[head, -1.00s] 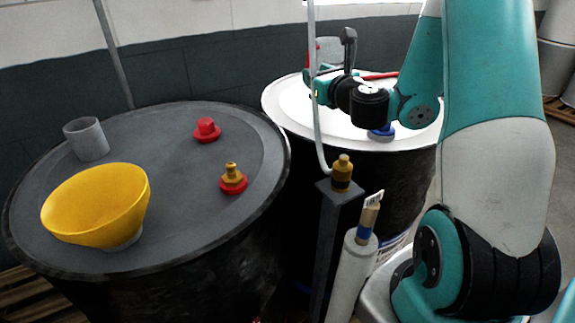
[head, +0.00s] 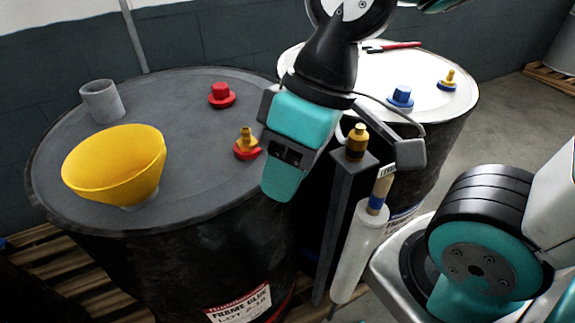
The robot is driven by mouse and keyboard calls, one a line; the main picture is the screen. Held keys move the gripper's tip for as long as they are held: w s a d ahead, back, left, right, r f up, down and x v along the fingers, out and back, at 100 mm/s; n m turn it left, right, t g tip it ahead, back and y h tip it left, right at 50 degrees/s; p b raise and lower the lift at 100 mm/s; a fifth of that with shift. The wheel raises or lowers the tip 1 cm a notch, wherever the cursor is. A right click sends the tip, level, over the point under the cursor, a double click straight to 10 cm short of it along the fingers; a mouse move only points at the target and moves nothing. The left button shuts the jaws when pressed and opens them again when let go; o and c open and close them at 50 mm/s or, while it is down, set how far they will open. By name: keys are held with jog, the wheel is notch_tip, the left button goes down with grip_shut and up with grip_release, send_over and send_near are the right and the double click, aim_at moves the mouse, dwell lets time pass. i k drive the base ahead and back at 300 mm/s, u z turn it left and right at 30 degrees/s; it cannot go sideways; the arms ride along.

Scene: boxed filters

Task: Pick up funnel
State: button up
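The yellow funnel (head: 113,160) rests on the left part of the dark drum's lid (head: 190,97), its wide mouth tilted up. Its lower end is mostly hidden under the bowl. My gripper (head: 338,132) hangs in front of the gap between the two drums, well to the right of the funnel and apart from it. Its fingers look spread wide, one pad at the right and one partly hidden behind the teal housing at the left. I see nothing between them.
A grey cup (head: 102,102) stands behind the funnel. A red cap (head: 221,95) and a red-and-brass fitting (head: 247,144) sit on the same lid. A post with a brass fitting (head: 357,142) and a white tube (head: 357,250) stand near my gripper. The white drum lid (head: 440,97) holds blue-based parts.

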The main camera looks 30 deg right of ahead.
aim_at(122, 167)
jog(key=k, duration=0.5)
jog(key=z, duration=2.4)
jog(key=k, duration=1.55)
jog(key=u, duration=2.2)
jog(key=i, duration=1)
jog(key=u, duration=0.05)
